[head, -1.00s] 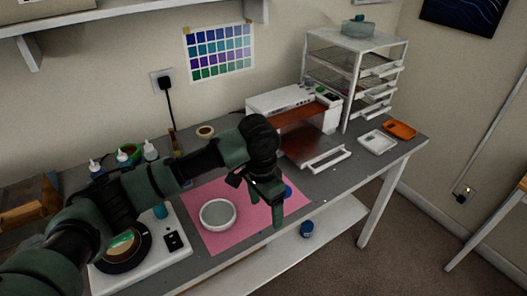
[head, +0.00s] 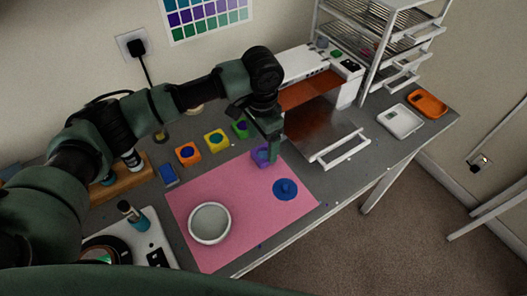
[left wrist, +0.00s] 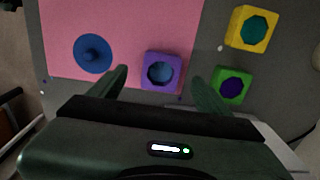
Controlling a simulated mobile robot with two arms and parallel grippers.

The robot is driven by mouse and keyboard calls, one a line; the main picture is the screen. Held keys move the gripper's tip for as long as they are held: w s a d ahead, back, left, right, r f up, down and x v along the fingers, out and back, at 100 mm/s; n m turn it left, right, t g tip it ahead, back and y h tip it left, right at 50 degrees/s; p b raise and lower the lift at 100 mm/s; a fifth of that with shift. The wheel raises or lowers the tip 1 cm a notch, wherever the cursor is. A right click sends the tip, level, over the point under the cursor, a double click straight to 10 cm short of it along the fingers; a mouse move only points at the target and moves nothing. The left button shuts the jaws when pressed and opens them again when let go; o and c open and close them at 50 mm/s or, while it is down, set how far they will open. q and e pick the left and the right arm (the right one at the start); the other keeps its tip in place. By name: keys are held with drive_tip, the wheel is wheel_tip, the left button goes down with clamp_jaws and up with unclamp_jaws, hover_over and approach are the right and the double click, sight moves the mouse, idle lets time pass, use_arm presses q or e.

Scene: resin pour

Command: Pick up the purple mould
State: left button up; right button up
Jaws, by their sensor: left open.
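The purple mould (head: 260,158) is a small square block with a round blue hollow. It sits at the back edge of the pink mat, partly hidden by my left gripper in the head view. My left gripper (head: 271,152) points down right at it, with its fingers open. In the left wrist view the purple mould (left wrist: 149,84) lies between the two spread fingers of the gripper (left wrist: 161,80), nearer the left finger. I cannot tell whether a finger touches it. My right gripper is not in view.
Green (head: 240,130), yellow (head: 207,141) and orange (head: 180,157) moulds stand in a row to the left. A blue round piece (head: 285,190) and a white round dish (head: 209,240) are on the pink mat (head: 250,215). A white machine with an open drawer (head: 342,149) stands right.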

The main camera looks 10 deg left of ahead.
sight(264, 158)
use_arm(q)
drive_tip(key=f, duration=0.2)
drive_tip(key=f+p, duration=0.1)
drive_tip(key=shift+w+d, duration=0.1)
drive_tip(key=shift+w, duration=0.15)
drive_tip(key=shift+w+f, duration=0.1)
drive_tip(key=shift+f, duration=0.6)
drive_tip(key=shift+c, duration=0.9)
drive_tip(key=c, duration=1.3)
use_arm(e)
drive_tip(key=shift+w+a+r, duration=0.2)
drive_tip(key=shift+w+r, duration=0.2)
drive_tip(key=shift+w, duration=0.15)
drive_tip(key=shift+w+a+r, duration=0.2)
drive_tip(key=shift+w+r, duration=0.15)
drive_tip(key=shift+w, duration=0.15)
